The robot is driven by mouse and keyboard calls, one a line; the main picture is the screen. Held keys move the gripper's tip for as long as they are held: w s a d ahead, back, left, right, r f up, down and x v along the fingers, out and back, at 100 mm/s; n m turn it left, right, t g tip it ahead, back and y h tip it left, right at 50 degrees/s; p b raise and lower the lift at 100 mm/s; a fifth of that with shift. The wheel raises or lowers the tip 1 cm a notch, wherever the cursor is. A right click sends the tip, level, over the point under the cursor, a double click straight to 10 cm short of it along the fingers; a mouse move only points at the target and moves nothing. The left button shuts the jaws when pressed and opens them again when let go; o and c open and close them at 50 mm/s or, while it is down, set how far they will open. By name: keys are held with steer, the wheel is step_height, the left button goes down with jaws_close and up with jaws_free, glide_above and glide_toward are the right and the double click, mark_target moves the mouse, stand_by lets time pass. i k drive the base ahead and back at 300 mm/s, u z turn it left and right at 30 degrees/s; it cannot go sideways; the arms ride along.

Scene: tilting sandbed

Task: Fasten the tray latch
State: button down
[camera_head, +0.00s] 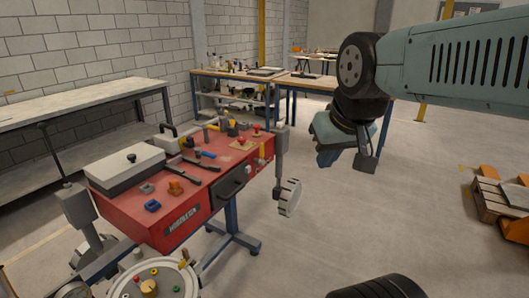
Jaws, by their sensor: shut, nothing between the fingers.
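A red tray-like bench (130,212) with a dark nameplate stands on a blue-grey pedestal left of centre. On its front side is a black fitting with a handle (231,184); I cannot tell for certain whether this is the tray latch or whether it is fastened. A yellow fitting (262,162) sits on the same side near the right corner. My gripper (327,160) hangs at the end of my arm, right of the bench and apart from it. It is shut and empty, and its fingertips are small and hard to make out.
A grey-white box (124,164), black bars, an orange part (176,187) and a blue ring (152,205) lie on the bench top. A toothed grey wheel (290,197) hangs at its right. A pallet (500,203) stands far right. The floor between is clear.

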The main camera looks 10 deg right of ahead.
mark_target(262, 161)
steer(key=u, duration=0.25)
steer(key=i, duration=1.55)
steer(key=z, duration=0.45)
steer(key=k, duration=0.9)
steer(key=z, duration=0.15)
steer(key=i, duration=0.9)
steer(key=u, duration=0.05)
